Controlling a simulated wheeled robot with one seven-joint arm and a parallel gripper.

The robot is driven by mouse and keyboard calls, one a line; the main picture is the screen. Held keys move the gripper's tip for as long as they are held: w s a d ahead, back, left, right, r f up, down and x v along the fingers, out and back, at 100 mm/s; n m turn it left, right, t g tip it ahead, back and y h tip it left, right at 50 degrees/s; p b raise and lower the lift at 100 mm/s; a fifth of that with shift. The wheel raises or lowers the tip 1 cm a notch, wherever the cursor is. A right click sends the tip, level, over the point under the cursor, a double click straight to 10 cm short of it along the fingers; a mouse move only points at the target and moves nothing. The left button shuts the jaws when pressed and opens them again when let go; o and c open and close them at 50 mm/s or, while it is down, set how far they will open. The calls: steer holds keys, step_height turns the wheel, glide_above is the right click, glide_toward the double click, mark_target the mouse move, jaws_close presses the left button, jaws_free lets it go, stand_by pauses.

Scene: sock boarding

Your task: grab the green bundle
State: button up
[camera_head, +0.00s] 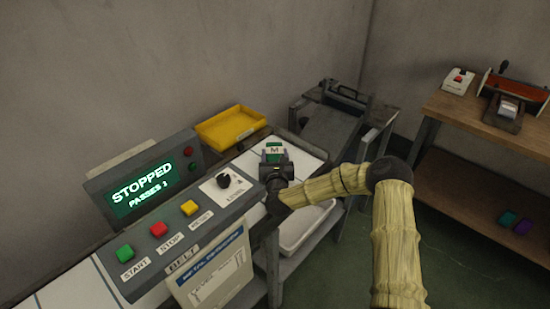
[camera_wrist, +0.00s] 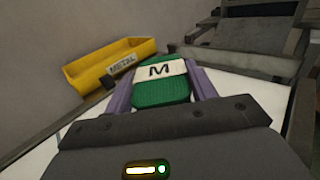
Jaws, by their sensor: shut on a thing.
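The green bundle (camera_wrist: 163,92) has a white band marked M and shows between the two fingers in the wrist view. It also shows in the head view (camera_head: 274,157), just beyond my gripper. My gripper (camera_wrist: 160,90) is shut on the bundle, with one purple-grey finger along each side. The bundle is over the white belt surface (camera_head: 302,160). I cannot tell whether it touches the belt. Part of its near end is hidden by the gripper body in the wrist view.
A yellow tray marked METAL (camera_head: 231,127) stands behind the belt. A control panel (camera_head: 165,225) reading STOPPED, PASSES 3 stands at the left front. A white bin (camera_head: 303,228) sits under the belt. A wooden bench (camera_head: 480,122) with devices stands at the right.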

mark_target(275, 155)
step_height(275, 155, up, 9)
steer(key=shift+r, duration=0.2)
stand_by(0.6)
